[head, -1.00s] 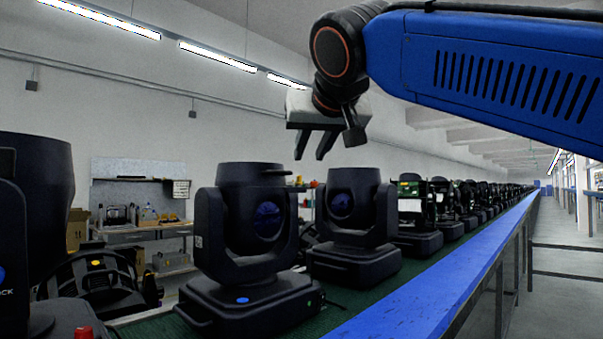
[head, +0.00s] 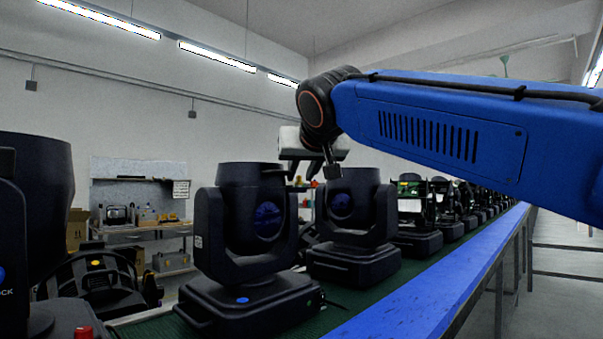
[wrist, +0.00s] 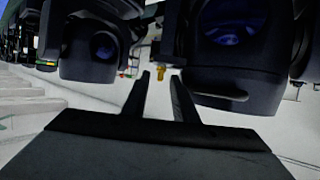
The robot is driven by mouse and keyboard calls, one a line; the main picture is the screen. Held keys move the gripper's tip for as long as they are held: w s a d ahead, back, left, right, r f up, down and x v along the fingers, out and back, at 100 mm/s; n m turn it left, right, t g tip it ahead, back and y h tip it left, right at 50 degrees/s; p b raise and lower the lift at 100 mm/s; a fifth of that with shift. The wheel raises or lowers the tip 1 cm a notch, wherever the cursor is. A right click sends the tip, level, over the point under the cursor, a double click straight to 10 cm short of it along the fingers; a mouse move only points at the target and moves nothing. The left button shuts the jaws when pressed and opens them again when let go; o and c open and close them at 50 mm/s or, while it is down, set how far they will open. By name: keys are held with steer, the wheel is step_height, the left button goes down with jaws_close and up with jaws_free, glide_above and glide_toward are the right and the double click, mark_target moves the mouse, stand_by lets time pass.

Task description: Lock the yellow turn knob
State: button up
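My gripper (head: 302,168) is above and behind the nearer middle moving-head lamp (head: 252,240), close to the top of the second lamp (head: 350,225). In the wrist view my gripper (wrist: 160,76) has its two fingers apart, with nothing held between them. A small yellow part (wrist: 160,72) shows between the fingertips beside the lamp heads; I cannot tell its distance or whether it is the turn knob. In the head view a yellow round spot (head: 96,262) sits on a dark unit at the left. No lock position can be read.
A row of lamps stands on a green belt (head: 160,327) with a blue rail (head: 420,300) along its right side. A large dark lamp (head: 35,210) fills the left edge. A workbench (head: 150,228) stands behind. The right aisle is clear.

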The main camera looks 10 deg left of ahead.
jaws_close()
steer(key=shift+d+n+y, duration=0.15)
steer(key=shift+n+y, duration=0.15)
steer(key=shift+n, duration=0.1)
steer(key=shift+w+d+n+g+y, duration=0.2)
steer(key=shift+w+n+g+y, duration=0.05)
steer(key=shift+n+g+y, duration=0.8)
steer(key=shift+w+d+n+g+y, duration=0.2)
steer(key=shift+w+n+g+y, duration=0.1)
steer(key=shift+n+g+y, duration=0.85)
steer(key=shift+w+d+n+g+y, duration=0.25)
steer(key=shift+n+g+y, duration=0.55)
steer(key=shift+n, duration=0.5)
steer(key=shift+w+f+n+g, duration=0.1)
steer(key=shift+w+n+g, duration=0.25)
steer(key=shift+n+g, duration=1.3)
steer(key=shift+w+r+n+g, duration=0.1)
steer(key=shift+w+n+g, duration=0.25)
steer(key=shift+n+g, duration=1.3)
steer(key=shift+w+f+n+g, duration=0.1)
steer(key=shift+w+n+g, duration=0.25)
steer(key=shift+n+g, duration=1.3)
steer(key=shift+w+a+n+g, duration=0.1)
steer(key=shift+n+g, duration=0.15)
steer(key=shift+g, duration=0.8)
